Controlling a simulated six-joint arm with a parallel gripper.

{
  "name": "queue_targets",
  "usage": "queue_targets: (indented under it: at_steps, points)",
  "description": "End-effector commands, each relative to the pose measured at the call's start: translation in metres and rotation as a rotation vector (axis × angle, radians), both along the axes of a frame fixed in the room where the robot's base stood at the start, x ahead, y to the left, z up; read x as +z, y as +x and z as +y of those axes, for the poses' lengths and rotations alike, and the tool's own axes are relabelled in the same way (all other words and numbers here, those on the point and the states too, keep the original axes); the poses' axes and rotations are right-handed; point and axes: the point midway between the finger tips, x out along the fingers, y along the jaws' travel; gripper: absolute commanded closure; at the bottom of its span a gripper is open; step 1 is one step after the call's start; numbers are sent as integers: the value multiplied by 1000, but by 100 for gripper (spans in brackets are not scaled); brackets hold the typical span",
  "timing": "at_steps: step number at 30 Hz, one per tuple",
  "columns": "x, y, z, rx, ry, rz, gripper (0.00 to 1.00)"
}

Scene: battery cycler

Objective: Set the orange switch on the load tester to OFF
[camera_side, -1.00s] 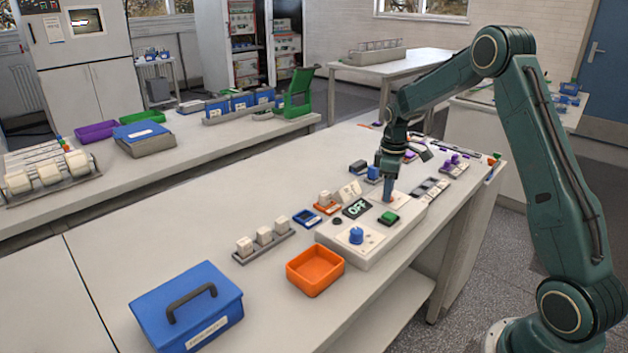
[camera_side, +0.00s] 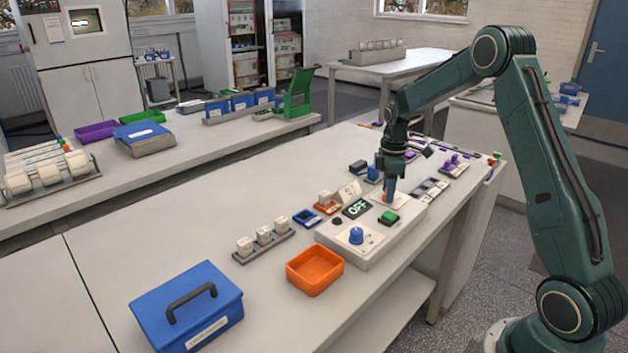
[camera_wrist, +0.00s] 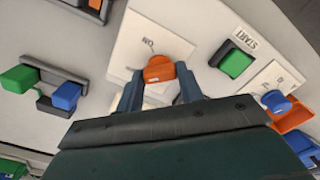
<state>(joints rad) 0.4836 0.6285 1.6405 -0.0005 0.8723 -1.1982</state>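The load tester (camera_side: 350,245) is a pale box on the bench. In the side view only a little of the orange switch (camera_side: 387,198) shows. My gripper (camera_wrist: 160,72) has its two fingers apart, one on each side of the switch and very close to it. Contact is hard to judge. In the side view my gripper (camera_side: 389,188) points down over the plate.
A green START button (camera_side: 388,217) and a blue knob (camera_side: 356,235) are on the same box. An orange tray (camera_side: 315,285) and a blue case (camera_side: 190,305) stand to the left. Small blocks and switches lie behind and beside the box. Bench space is clear at the left.

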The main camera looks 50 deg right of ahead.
Motion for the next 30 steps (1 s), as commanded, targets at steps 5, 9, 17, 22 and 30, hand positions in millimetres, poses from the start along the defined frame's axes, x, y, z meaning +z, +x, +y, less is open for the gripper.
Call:
queue_targets:
  at_steps: [5,9,17,22,30]
  points:
    - [1,1,0,1,-1,-2,42]
    - [0,0,0,0,-1,-1,42]
    - [5,0,0,-1,-1,-1,42]
    - [20,0,0,-1,-2,-3,42]
    - [61,1,0,-1,-2,-5,42]
